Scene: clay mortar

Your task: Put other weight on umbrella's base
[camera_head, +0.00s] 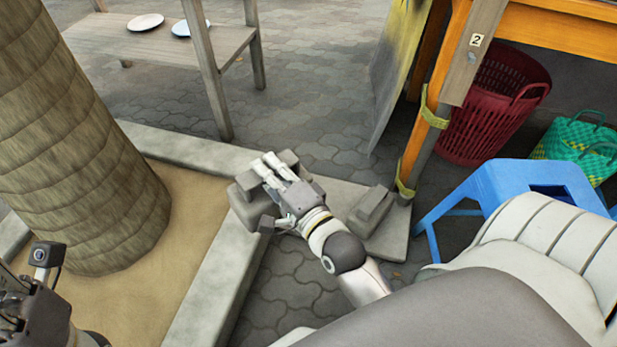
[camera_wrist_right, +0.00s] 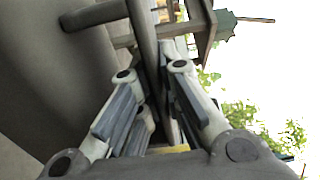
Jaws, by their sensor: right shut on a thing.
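A grey block-shaped weight (camera_head: 247,207) is at the corner of the low stone kerb. My right gripper (camera_head: 272,168) is shut on it from above; the fingers hide part of it. In the right wrist view, the grey weight (camera_wrist_right: 45,60) fills the left side, beside the fingers (camera_wrist_right: 155,90). A second grey weight (camera_head: 371,210) rests on a flat grey slab, which looks like the umbrella's base (camera_head: 395,240), right of my right gripper. I cannot tell whether the held weight touches the kerb. My left gripper (camera_head: 30,300) is partly in view at the lower left, away from the weights.
A thick trunk (camera_head: 80,140) stands in a sandy bed inside the kerb (camera_head: 205,290). A blue stool (camera_head: 530,185), red basket (camera_head: 490,105) and green basket (camera_head: 580,145) are at the right, near an orange table (camera_head: 550,30). A wooden bench (camera_head: 165,40) is behind.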

